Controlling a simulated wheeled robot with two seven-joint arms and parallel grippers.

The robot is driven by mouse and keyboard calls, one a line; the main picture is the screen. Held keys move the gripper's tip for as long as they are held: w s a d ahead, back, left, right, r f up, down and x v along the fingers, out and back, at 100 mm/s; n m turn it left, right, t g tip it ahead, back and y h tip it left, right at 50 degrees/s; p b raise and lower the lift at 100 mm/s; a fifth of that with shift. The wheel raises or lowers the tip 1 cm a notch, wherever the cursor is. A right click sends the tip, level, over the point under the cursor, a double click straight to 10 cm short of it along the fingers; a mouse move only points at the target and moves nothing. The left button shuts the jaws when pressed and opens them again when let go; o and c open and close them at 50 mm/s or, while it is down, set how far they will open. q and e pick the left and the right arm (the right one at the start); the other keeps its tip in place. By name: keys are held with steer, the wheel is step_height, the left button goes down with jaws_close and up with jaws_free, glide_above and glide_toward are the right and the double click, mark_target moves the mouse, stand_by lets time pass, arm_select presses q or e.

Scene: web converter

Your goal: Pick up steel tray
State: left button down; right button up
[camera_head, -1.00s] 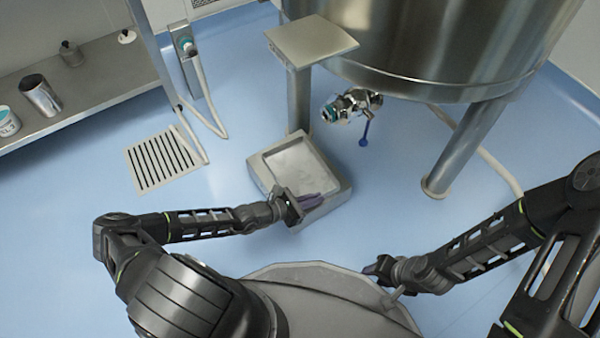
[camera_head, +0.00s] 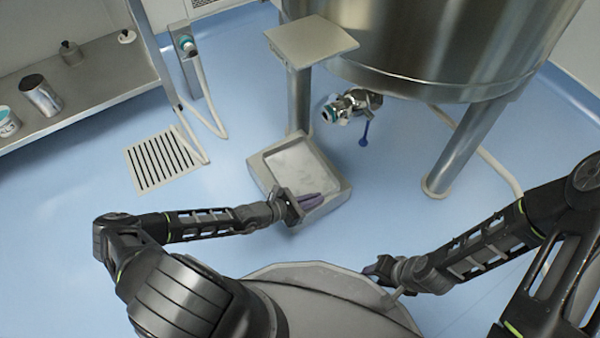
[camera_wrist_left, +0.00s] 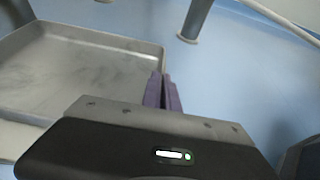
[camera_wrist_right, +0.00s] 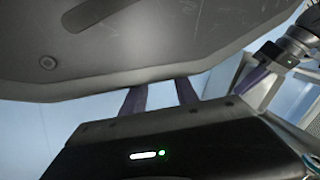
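The steel tray (camera_head: 283,165) is a shallow, square grey tray at the foot of the steel post, in the middle of the head view. It fills the upper left of the left wrist view (camera_wrist_left: 85,70). My left gripper (camera_head: 312,201) is at the tray's near right side, its purple fingers (camera_wrist_left: 163,85) close together at the rim. They appear shut on the tray's wall, though the contact is partly hidden. My right gripper (camera_head: 372,268) is away from the tray, low beside my grey base. Its fingers are apart and empty in the right wrist view (camera_wrist_right: 162,95).
A large steel tank (camera_head: 430,50) on legs stands behind the tray, with a valve (camera_head: 350,105) hanging below it. The post (camera_head: 298,100) carries a flat plate. A floor drain (camera_head: 162,160) and hose lie left. Blue floor is clear right of the tray.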

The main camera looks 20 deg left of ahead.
arm_select(q)
steer(key=shift+r, duration=0.15)
